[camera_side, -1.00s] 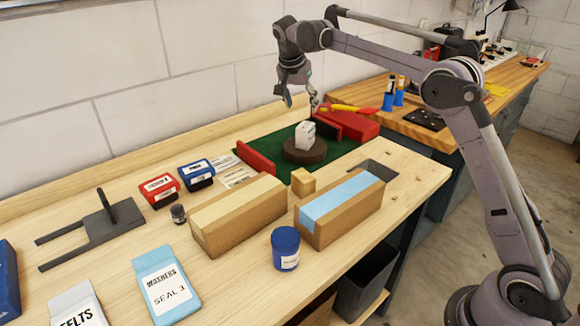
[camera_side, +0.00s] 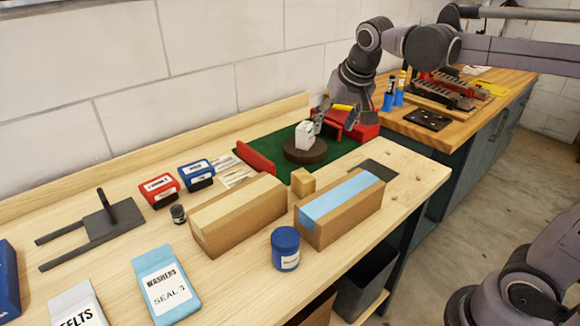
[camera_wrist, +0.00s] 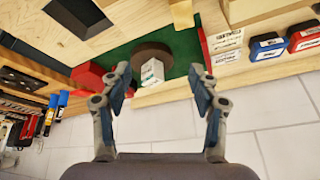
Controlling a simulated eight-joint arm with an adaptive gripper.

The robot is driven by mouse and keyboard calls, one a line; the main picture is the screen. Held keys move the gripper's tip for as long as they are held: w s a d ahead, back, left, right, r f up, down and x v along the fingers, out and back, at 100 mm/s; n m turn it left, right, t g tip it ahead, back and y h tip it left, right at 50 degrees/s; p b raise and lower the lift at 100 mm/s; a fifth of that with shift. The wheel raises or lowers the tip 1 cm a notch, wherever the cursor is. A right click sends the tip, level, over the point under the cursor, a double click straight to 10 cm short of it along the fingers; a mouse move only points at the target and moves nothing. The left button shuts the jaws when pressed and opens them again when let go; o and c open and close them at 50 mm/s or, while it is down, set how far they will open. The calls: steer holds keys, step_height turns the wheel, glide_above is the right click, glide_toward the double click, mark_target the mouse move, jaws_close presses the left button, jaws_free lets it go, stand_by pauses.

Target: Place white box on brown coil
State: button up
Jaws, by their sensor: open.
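The white box (camera_side: 305,135) stands upright on the brown coil (camera_side: 305,153), a dark round disc on the green mat. In the wrist view the white box (camera_wrist: 152,72) and the brown coil (camera_wrist: 153,50) show between and beyond the fingers. My gripper (camera_wrist: 158,75) is open and empty, its two fingers apart with nothing between the tips. In the side view my gripper (camera_side: 325,112) is just behind and right of the white box, pointing toward it. Whether a finger touches the box cannot be told there; the wrist view shows a gap.
Red blocks (camera_side: 255,158) flank the green mat (camera_side: 272,146). A small cardboard cube (camera_side: 303,181), two long cartons (camera_side: 240,215) and a blue jar (camera_side: 286,248) stand in front. Red and blue boxes (camera_side: 196,174) are to the left. The wall is close behind.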

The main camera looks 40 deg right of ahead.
steer(key=s+a+f+n, duration=0.1)
steer(key=s+f, duration=0.2)
steer(key=s, duration=0.1)
steer(key=s+a+f+n+t+y, duration=0.1)
steer(key=s+f+n, duration=0.1)
steer(key=s, duration=0.3)
steer(key=s+a+f+n+t, duration=0.1)
steer(key=s+a+f+n, duration=0.1)
steer(key=s+f, duration=0.3)
steer(key=shift+s+y, duration=0.1)
steer(key=shift+y, duration=0.2)
